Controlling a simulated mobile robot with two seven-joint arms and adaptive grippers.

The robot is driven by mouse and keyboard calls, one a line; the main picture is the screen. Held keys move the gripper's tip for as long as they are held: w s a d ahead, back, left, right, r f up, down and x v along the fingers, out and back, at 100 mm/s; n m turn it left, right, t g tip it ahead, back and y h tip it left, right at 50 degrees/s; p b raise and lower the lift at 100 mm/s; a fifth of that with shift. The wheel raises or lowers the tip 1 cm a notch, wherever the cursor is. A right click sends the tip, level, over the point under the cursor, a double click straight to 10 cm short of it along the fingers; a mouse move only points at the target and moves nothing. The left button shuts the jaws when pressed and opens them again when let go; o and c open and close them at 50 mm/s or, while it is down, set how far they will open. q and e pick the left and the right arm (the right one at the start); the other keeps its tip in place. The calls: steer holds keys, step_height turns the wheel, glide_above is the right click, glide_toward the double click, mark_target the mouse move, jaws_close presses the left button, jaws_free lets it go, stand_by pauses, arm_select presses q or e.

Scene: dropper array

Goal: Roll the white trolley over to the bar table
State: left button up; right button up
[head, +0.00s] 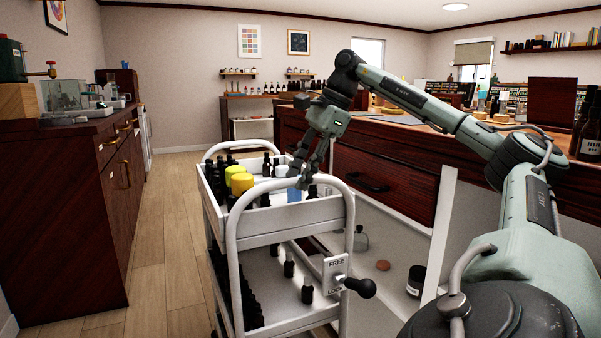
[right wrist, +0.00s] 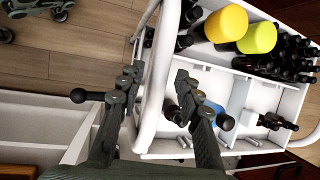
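The white trolley (head: 278,240) stands on the wood floor in the middle of the head view, loaded with dark bottles and yellow-capped containers. Its near white push handle (head: 232,225) arches up toward me. My right gripper (head: 299,178) is at the top of this handle, fingers pointing down. In the right wrist view the fingers of my right gripper (right wrist: 158,105) are apart, with the handle bar (right wrist: 153,100) between them; I cannot tell if they touch it. A black-knobbed lever (head: 360,287) sits by a FREE/LOCK plate (head: 336,272). My left gripper is not in view. Which table is the bar table is unclear.
A long dark-wood counter (head: 385,182) with a white lower shelf stands close to the trolley's right. Dark cabinets (head: 70,210) line the left wall. A bottle-topped table (head: 245,107) stands at the back. Open floor (head: 170,230) runs between cabinets and trolley.

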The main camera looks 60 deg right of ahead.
stand_by(0.3)
steer(key=v, duration=0.7)
steer(key=shift+s+r, duration=0.2)
steer(key=shift+r, duration=0.05)
stand_by(0.5)
steer(key=shift+v, duration=0.9)
steer(key=shift+v, duration=1.2)
